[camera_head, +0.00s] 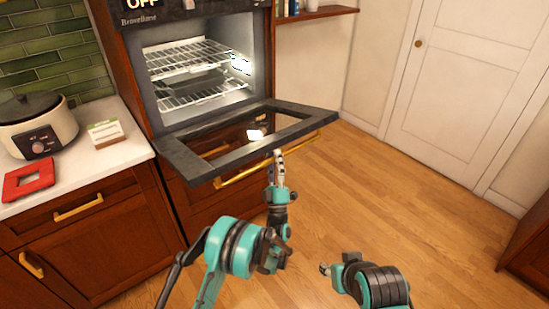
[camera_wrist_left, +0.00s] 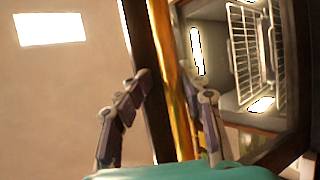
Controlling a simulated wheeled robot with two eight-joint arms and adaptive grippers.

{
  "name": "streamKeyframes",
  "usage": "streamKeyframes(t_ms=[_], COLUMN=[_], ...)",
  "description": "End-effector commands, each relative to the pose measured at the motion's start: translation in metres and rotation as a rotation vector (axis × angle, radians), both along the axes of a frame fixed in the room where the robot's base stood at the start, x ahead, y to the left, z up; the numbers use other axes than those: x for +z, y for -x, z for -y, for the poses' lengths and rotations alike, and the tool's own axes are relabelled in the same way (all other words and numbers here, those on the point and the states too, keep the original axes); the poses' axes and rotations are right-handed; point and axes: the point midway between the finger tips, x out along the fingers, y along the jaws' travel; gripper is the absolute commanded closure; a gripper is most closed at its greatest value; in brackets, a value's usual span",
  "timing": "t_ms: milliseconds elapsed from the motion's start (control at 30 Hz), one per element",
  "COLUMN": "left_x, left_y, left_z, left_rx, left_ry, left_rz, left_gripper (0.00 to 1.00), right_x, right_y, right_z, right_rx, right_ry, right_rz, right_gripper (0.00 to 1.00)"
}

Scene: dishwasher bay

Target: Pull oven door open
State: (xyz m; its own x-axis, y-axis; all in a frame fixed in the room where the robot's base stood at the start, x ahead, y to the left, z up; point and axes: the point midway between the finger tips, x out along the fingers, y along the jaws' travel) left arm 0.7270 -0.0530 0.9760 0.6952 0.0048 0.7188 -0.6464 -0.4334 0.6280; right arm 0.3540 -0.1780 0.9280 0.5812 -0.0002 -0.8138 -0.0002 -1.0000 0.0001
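The oven (camera_head: 195,65) has its door (camera_head: 190,165) swung down, close to level, with the lit inside and wire racks showing. A brass handle (camera_head: 240,175) runs along the door's front edge. My left gripper (camera_head: 279,154) is at this handle, right of its middle. In the left wrist view, the fingers (camera_wrist_left: 167,72) are spread apart, with the handle (camera_wrist_left: 184,135) passing between them. I cannot tell whether either finger touches it. My right gripper (camera_head: 324,268) is low in the head view, away from the oven; its fingers are too small to read.
A counter (camera_head: 100,168) on the left holds a cooker (camera_head: 38,130), a red item (camera_head: 28,179) and a small box (camera_head: 105,133). Cabinets are below it. Open wooden floor (camera_head: 400,210) lies to the right, before a white door (camera_head: 465,75).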

Motion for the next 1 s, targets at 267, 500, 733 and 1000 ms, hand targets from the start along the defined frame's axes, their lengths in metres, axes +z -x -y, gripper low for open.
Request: streamKeyframes(t_ms=[267,500,733,1000], left_x=[-0.019,-0.035,-0.051,-0.07], left_y=[0.005,0.009,0.014,0.019], left_z=[-0.006,-0.012,-0.017,-0.022], left_rx=[0.0,0.001,0.002,0.001], left_ry=[0.0,0.001,0.0,0.001], left_rz=[0.0,0.0,0.0,0.0], left_gripper=[0.62,0.62,0.62,0.62], right_x=[0.0,0.0,0.0,0.0], right_y=[0.0,0.0,0.0,0.0], right_z=[0.0,0.0,0.0,0.0], right_rx=[0.0,0.0,0.0,0.0], right_ry=[0.0,0.0,0.0,0.0], right_rz=[0.0,0.0,0.0,0.0], right_gripper=[0.6,0.6,0.6,0.6])
